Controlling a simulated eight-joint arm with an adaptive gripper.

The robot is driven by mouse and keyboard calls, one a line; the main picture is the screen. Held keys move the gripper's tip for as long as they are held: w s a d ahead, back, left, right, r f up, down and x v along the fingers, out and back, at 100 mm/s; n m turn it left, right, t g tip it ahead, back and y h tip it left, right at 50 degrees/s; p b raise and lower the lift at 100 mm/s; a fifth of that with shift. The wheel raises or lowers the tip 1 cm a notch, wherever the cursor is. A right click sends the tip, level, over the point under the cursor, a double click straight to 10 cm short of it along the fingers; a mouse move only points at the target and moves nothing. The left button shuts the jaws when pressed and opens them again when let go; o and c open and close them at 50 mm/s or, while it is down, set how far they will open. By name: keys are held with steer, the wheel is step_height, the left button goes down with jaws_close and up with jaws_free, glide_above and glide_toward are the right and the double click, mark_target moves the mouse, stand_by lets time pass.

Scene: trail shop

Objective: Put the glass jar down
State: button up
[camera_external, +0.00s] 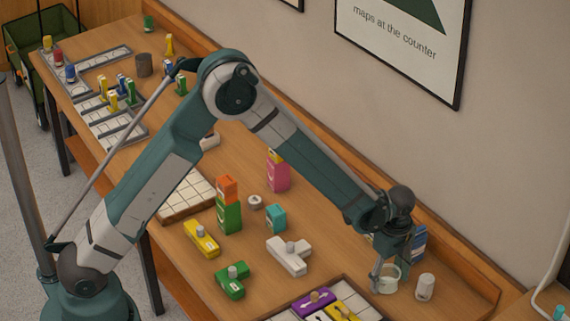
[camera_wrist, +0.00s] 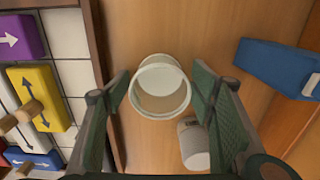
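The clear glass jar (camera_external: 389,280), with a pale rim, stands on the wooden table (camera_external: 340,262) near the right end. In the wrist view the jar (camera_wrist: 160,92) sits between the two green finger pads of my gripper (camera_wrist: 160,88). A narrow gap shows between each pad and the jar's side, so the fingers look open around it and not pressed on it. In the external view my gripper (camera_external: 384,272) points down at the jar. The far finger is mostly hidden there.
A white-grey cylinder (camera_external: 425,287) stands close to the jar's right, also in the wrist view (camera_wrist: 194,143). A tiled tray with purple (camera_external: 314,300) and yellow blocks is at the front. A white block (camera_external: 288,256) lies left.

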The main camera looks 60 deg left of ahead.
steer(key=shift+r, duration=0.2)
step_height(320, 180, up, 12)
steer(key=p, duration=0.1)
stand_by(0.8)
stand_by(0.5)
steer(key=s+a+r+n+t, duration=0.2)
steer(key=s+a+r+n, duration=0.2)
steer(key=s+a+r, duration=0.55)
steer(key=s+a+r+n+t, duration=0.1)
steer(key=s+a+r+n, duration=0.3)
steer(key=s+r, duration=0.55)
steer(key=s+a+r+n+t, duration=0.2)
steer(key=s+a+n, duration=0.3)
steer(key=s, duration=0.5)
steer(key=s+a+r+n+t, duration=0.2)
steer(key=s+a+n, duration=0.3)
steer(key=s, duration=0.5)
steer(key=shift+a+r, duration=0.2)
steer(key=shift+r, duration=0.15)
